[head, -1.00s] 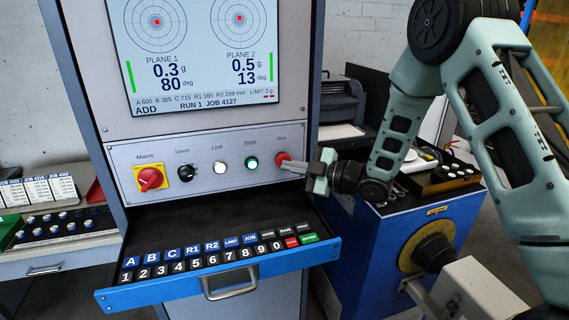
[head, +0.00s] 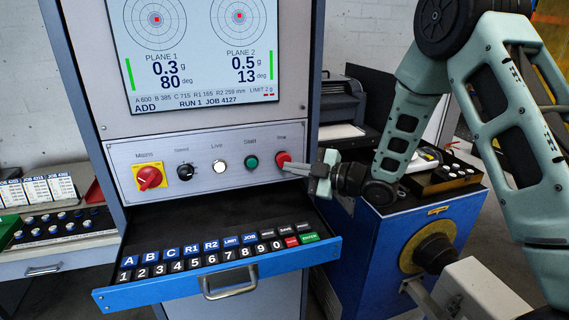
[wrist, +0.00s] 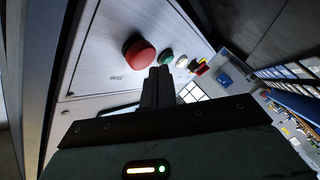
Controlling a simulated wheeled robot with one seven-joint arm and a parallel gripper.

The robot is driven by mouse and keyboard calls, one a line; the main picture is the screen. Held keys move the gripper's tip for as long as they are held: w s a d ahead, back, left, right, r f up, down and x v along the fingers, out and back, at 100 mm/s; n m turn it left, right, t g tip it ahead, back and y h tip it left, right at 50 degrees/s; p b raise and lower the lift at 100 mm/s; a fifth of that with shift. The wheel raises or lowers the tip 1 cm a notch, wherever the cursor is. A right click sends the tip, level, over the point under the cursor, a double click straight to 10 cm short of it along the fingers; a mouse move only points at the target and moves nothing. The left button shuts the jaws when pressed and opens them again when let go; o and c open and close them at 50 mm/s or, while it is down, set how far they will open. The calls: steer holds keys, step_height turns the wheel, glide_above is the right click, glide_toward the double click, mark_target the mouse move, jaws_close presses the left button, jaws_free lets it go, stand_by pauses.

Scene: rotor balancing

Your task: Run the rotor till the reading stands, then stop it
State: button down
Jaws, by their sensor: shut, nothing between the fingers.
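The screen (head: 200,50) reads plane 1 0.3 g at 80 deg and plane 2 0.5 g at 13 deg, with a green bar beside each plane and "RUN 1 JOB 4127" below. The red stop button (head: 283,159) is at the panel's right end; it also shows in the wrist view (wrist: 138,52). The green start button (head: 251,162) looks dark; it shows in the wrist view (wrist: 165,58) too. My gripper (head: 290,167) is shut and empty, its fingertips at the stop button's lower right. I cannot tell whether they touch it. The rotor is not clearly seen.
The panel also has a lit white button (head: 220,166), a black speed knob (head: 186,172) and a red mains switch (head: 149,178). An open keyboard drawer (head: 222,270) juts out below. A blue machine (head: 390,235) stands at the right under my arm.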

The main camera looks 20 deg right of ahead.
steer(key=shift+s, duration=0.1)
steer(key=s+b, duration=0.1)
steer(key=s, duration=0.3)
steer(key=shift+s+b, duration=0.35)
steer(key=shift+s, duration=0.05)
stand_by(0.5)
steer(key=a+m+h, duration=0.1)
steer(key=s+a+f+m+g+h, duration=0.1)
steer(key=a+h, duration=0.1)
steer(key=a+m+h, duration=0.1)
steer(key=a, duration=0.1)
steer(key=shift+s+f+m+g+h+b, duration=0.3)
steer(key=shift+s+f+g+b, duration=0.05)
steer(key=shift+g, duration=0.05)
steer(key=s+h, duration=0.1)
steer(key=s+a+m+g, duration=0.1)
steer(key=s, duration=0.1)
steer(key=s+f+m+g+h, duration=0.1)
steer(key=shift+s+a+h, duration=0.25)
steer(key=shift+a+h, duration=0.05)
steer(key=shift+a, duration=0.05)
steer(key=s+m+g+h+b, duration=0.1)
steer(key=s+m+g+h, duration=0.3)
steer(key=s, duration=2.1)
steer(key=m+g, duration=0.1)
steer(key=g, duration=0.3)
steer(key=shift+s+a+m+h, duration=0.15)
steer(key=shift+a+m+h, duration=0.15)
steer(key=shift+a, duration=0.1)
